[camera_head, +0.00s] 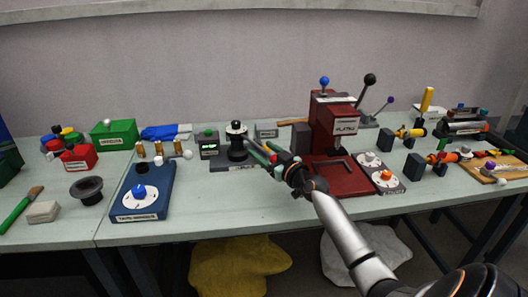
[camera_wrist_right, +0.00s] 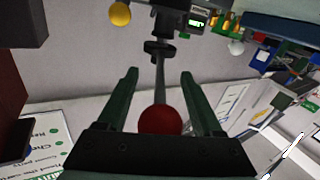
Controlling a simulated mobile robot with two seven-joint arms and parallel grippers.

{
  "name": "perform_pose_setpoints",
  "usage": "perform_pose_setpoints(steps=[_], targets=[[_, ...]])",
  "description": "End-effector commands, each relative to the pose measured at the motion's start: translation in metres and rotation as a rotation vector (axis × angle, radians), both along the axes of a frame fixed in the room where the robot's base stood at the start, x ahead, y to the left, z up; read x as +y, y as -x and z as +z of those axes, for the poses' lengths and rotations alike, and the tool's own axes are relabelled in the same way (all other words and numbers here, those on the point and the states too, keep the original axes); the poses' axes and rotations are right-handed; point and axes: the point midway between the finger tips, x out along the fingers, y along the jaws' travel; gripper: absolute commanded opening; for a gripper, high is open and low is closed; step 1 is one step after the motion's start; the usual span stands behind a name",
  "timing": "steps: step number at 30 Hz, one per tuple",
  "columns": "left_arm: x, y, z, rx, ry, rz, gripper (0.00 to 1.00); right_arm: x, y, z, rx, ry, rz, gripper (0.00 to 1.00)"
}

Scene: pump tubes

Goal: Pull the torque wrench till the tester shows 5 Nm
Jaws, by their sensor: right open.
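The torque tester (camera_head: 236,142) is a black post on a flat base near the back of the bench. Beside it is a dark box with a small lit green display (camera_head: 209,146); the display also shows in the right wrist view (camera_wrist_right: 196,22), its number too small to read. The torque wrench (camera_wrist_right: 159,85) has a thin grey shaft running from a black head to a red round end. My right gripper (camera_wrist_right: 158,76) is open, with its fingers on either side of the wrench, apparently not closed on it. In the head view my right gripper (camera_head: 272,152) partly hides the wrench. My left gripper is not in view.
A dark red press (camera_head: 334,120) with levers stands just right of my right gripper. A blue box with a dial (camera_head: 142,205) sits front left. A grey panel with knobs (camera_head: 378,172) is at right. The bench front between them is mostly clear.

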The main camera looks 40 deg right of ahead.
Motion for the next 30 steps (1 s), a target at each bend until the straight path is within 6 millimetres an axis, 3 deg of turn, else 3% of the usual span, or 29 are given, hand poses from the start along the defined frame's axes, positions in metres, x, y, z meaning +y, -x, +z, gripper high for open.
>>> perform_pose_setpoints(steps=[2,18,30], targets=[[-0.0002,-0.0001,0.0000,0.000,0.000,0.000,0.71,0.0000,0.0001,-0.0001,0.000,0.000,0.000,0.62],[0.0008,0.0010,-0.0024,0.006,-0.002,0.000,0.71,-0.0004,0.0004,0.0000,0.000,0.000,-0.001,0.01],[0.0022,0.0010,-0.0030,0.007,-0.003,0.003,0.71,-0.0006,0.0004,0.0001,0.000,0.000,-0.001,0.00]])
